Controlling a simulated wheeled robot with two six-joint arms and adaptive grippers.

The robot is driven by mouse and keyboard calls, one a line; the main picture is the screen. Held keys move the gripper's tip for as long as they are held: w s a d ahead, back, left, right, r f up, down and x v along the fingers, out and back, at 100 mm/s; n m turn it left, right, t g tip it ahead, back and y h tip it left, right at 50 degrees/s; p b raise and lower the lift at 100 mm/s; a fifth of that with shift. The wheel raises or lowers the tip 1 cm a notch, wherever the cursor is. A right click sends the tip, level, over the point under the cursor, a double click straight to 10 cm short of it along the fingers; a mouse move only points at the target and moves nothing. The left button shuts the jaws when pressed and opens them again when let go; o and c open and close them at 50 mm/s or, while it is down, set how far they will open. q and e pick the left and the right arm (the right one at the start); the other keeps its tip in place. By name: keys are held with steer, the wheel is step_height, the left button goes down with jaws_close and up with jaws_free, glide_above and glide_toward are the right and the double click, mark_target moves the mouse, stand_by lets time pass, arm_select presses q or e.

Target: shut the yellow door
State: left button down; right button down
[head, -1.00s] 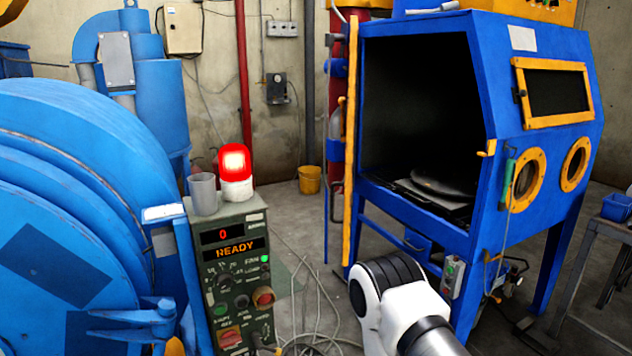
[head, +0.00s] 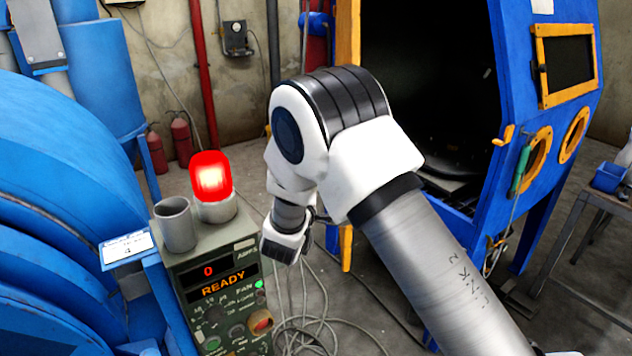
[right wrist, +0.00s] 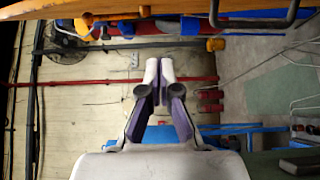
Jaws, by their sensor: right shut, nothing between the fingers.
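The yellow door (head: 347,45) stands open at the left side of the blue cabinet (head: 495,60), seen nearly edge-on as a yellow strip in the head view. My right arm crosses in front and hides its middle; its lower end shows below the arm. The cabinet's dark opening is uncovered. In the right wrist view my right gripper (right wrist: 160,68) is shut and empty, its fingertips together. An orange-yellow edge with a dark handle, which looks like the door (right wrist: 100,14), runs along the top of that view, apart from the fingertips. My left gripper is out of view.
A green control box (head: 215,285) with a lit red lamp (head: 212,178) and a grey cup (head: 176,225) stands close left of my right arm. A big blue machine (head: 55,220) fills the left. Loose cables (head: 310,320) lie on the floor between box and cabinet.

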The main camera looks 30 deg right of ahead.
steer(key=w+d+p, duration=0.2)
steer(key=d+p, duration=0.1)
steer(key=d, duration=0.5)
steer(key=shift+w, duration=0.15)
